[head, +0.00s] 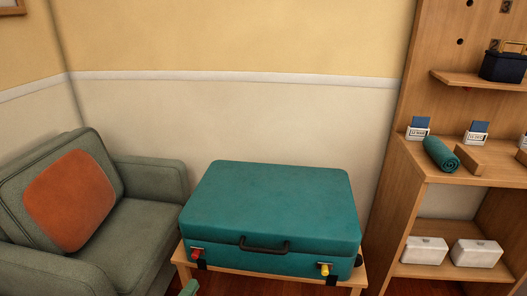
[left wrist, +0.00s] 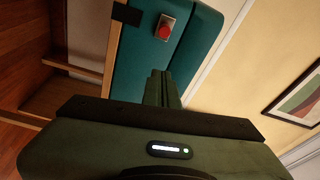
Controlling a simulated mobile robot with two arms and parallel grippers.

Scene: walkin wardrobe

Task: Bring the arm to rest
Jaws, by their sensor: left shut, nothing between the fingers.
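My left gripper (head: 188,288) shows only as a small green tip at the bottom edge of the head view, in front of the suitcase stand. In the left wrist view its fingers (left wrist: 162,88) are together and empty, pointing toward the teal suitcase (left wrist: 140,65) and a red latch (left wrist: 165,27) on it. In the head view the suitcase (head: 270,205) lies flat with its lid down. Its red latch (head: 197,254) is at the left and a yellow latch (head: 324,269) at the right. My right gripper is not in view.
The suitcase rests on a low wooden stand (head: 183,262). A green armchair (head: 150,230) with an orange cushion (head: 70,200) stands at the left. A wooden shelf unit (head: 395,170) at the right holds a rolled teal towel (head: 441,154) and white boxes (head: 425,250).

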